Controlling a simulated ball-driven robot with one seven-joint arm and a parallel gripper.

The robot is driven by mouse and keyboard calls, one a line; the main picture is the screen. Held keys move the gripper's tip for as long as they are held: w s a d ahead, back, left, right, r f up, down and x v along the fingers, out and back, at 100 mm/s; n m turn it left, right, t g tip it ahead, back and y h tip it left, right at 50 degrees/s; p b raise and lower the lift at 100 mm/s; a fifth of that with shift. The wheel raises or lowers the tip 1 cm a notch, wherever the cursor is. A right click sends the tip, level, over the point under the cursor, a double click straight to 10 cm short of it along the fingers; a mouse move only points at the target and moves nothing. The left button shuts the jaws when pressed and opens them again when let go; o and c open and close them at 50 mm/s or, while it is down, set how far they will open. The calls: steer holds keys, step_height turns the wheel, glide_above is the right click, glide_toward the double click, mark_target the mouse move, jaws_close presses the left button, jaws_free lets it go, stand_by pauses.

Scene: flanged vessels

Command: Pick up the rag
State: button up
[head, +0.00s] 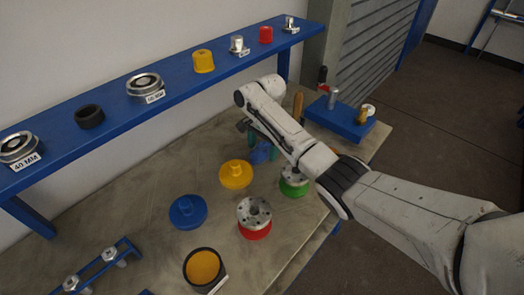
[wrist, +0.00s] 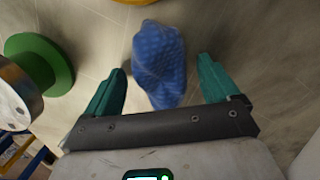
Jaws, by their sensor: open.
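The rag (wrist: 159,62) is a crumpled blue cloth with a fine pattern. In the wrist view it lies on the bench top between the two teal fingers of my gripper (wrist: 161,88), reaching beyond their tips. The fingers stand apart on either side of it, with a gap to the cloth on both sides. In the head view the rag (head: 262,153) shows as a small blue patch under my arm, partly hidden by it. My gripper (head: 262,142) is mostly hidden there by my own arm.
A metal flange on a green base (head: 294,182) stands close to my gripper's right. A yellow cap (head: 236,174), a blue cap (head: 188,212) and a red-based flange (head: 254,217) stand nearer. A blue shelf (head: 115,97) runs behind. A blue tool block (head: 341,120) stands at the bench's far end.

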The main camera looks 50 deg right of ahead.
steer(key=c, duration=1.1)
steer(key=shift+c, duration=0.2)
